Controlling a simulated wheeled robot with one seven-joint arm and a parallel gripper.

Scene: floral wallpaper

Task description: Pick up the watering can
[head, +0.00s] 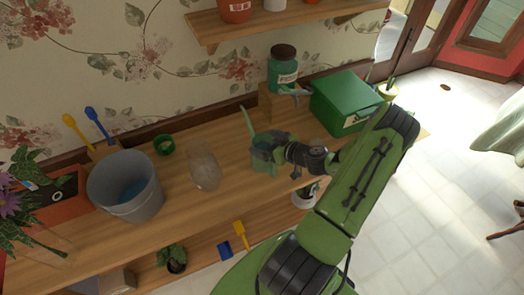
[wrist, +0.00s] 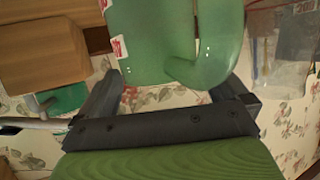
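The watering can (head: 263,164) is green and stands on the wooden bench, with its thin spout pointing up and back. My gripper (head: 268,148) is at the can's upper part in the head view and hides some of it. In the wrist view the can (wrist: 150,45) is large and close, with a curved handle and red-and-white labels. My gripper's dark fingers (wrist: 172,82) are spread, one on each side of the can's near part. I cannot tell whether either finger touches it.
A clear glass jar (head: 203,166) stands left of the can, and a grey bucket (head: 125,188) farther left. A wooden block (head: 272,103) with a green jar (head: 283,70) and a green box (head: 347,103) stand to the right. A shelf (head: 285,22) hangs above.

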